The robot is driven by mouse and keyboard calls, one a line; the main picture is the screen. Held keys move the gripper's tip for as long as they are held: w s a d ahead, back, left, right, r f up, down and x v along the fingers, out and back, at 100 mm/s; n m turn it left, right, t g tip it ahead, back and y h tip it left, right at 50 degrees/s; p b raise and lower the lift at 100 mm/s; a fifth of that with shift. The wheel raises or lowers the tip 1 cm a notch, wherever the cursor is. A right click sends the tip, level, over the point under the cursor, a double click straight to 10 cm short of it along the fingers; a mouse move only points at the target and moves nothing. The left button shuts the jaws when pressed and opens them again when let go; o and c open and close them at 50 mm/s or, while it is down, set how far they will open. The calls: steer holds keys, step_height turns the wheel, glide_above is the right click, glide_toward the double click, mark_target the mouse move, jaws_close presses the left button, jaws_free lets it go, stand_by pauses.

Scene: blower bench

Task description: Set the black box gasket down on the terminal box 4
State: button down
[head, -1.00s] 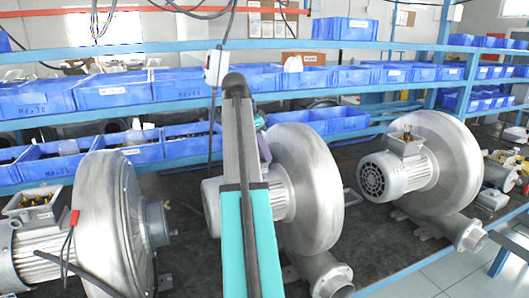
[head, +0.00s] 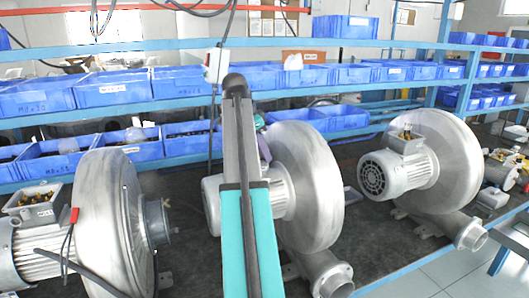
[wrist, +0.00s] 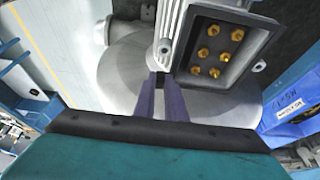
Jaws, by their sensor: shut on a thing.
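The terminal box (wrist: 208,72) shows in the wrist view as an open grey box with several brass terminals inside. A dark rectangular rim, which looks like the black box gasket (wrist: 262,22), frames its opening. I cannot tell whether it touches the box all round. My gripper (wrist: 161,78) has its two purple fingers close together, with the tips at the lower left corner of this rim. In the head view my arm hides the box and most of the gripper; only a bit of purple shows by the middle blower (head: 307,185). No number is readable on the box.
A left blower (head: 105,220) and a right blower (head: 450,160), each with an open terminal box, stand on the dark bench. Blue bins (head: 112,88) fill the racks behind. In the wrist view a blue bin (wrist: 290,115) lies close to the right.

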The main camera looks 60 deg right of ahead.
steer(key=shift+f, duration=0.3)
stand_by(0.8)
steer(key=c, duration=1.7)
jaws_free()
steer(key=shift+r, duration=0.1)
steer(key=p+v, duration=0.5)
steer(key=v, duration=0.6)
steer(key=shift+w+a+r+p, duration=0.15)
steer(key=shift+r+p, duration=0.2)
steer(key=shift+p, duration=0.05)
